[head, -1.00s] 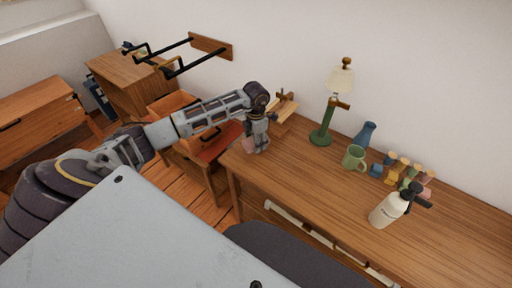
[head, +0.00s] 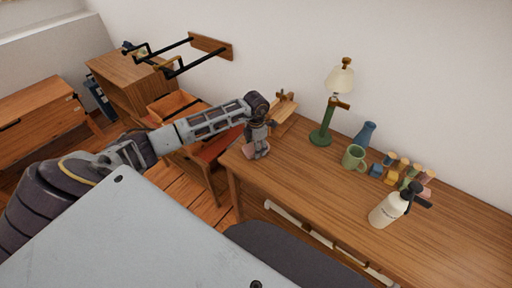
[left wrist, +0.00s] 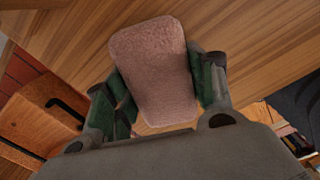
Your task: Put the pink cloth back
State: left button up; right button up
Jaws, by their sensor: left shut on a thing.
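The pink cloth (left wrist: 153,65) is a folded, rounded fuzzy pad. In the left wrist view it sits between the two green-padded fingers of my left gripper (left wrist: 163,88), which is shut on it. In the head view my left gripper (head: 257,151) points down at the left end of the wooden desk (head: 310,190). Only a small pink part of the cloth (head: 248,153) shows there beside the fingers. I cannot tell whether the cloth touches the desktop. My right gripper is not in view.
A wooden stand (head: 284,112) is just behind my left gripper. A green lamp (head: 325,125), green mug (head: 354,157), blue vase (head: 367,134), small coloured pieces (head: 400,170) and a spray bottle (head: 388,210) stand further right. A wall rack (head: 190,57) is at upper left.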

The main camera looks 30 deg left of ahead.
pick_arm(q)
jog(key=o, duration=0.9)
jog(key=shift+f, duration=0.1)
jog(key=shift+o, duration=0.3)
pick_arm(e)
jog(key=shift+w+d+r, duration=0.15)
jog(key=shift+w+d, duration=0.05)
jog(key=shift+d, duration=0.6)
pick_arm(q)
jog(key=shift+r, duration=0.2)
jog(key=shift+r, duration=0.35)
notch_tip(320, 180, up, 9)
jog(key=shift+r, duration=0.1)
notch_tip(320, 180, up, 2)
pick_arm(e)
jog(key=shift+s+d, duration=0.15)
